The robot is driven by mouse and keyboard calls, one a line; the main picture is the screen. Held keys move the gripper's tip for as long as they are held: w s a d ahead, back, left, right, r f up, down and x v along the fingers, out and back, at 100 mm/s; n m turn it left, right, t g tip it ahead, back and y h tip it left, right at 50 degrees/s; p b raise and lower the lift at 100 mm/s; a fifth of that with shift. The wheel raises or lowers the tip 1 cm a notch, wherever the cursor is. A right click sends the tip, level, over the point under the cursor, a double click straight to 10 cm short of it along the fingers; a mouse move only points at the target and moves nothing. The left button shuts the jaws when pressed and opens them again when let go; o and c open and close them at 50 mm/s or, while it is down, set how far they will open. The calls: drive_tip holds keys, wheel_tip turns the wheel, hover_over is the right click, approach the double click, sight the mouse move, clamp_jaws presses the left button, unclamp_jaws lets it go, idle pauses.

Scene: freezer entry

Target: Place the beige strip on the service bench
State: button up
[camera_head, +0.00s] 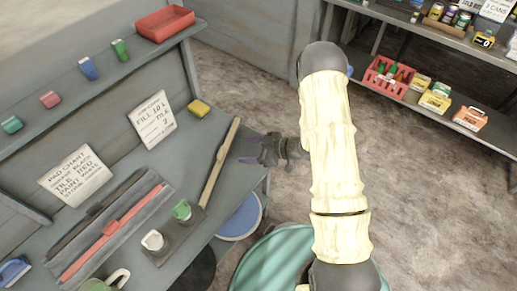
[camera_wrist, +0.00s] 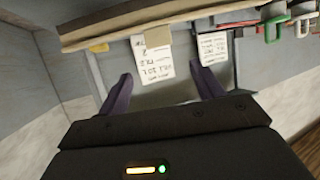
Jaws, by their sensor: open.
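The beige strip (camera_head: 220,162) lies slantwise along the right part of the grey service bench (camera_head: 190,178), near its edge. In the wrist view the beige strip (camera_wrist: 205,22) runs across the top, beyond my fingers, with a small tan block (camera_wrist: 157,37) at its middle. My gripper (camera_head: 247,150) is just right of the strip in the head view. Its two purple fingers (camera_wrist: 163,88) are spread apart with nothing between them. The strip looks apart from the fingers. I cannot tell whether all of the strip rests flat on the bench.
A red strip (camera_head: 112,232) and a dark strip (camera_head: 95,215) lie at the bench's left. A blue round top (camera_head: 241,218) is below the bench edge.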

drive_tip(key=w+d+r+m+t+h, duration=0.25)
drive_tip(key=d+r+m+h, duration=0.45)
drive_tip(key=d+r+h, duration=0.45)
drive_tip(key=s+d+r+m+g, duration=0.1)
drive_tip(key=s+r+m+g, duration=0.1)
drive_tip(key=s, duration=0.7)
drive_tip(key=s+d+r+m+g+h, duration=0.1)
drive_tip(key=s+r+m, duration=0.3)
drive_tip(key=s, duration=0.5)
drive_tip(key=shift+s+r+m+g, duration=0.25)
drive_tip(key=shift+r+m+g, duration=0.15)
drive_tip(key=shift+m+g, duration=0.25)
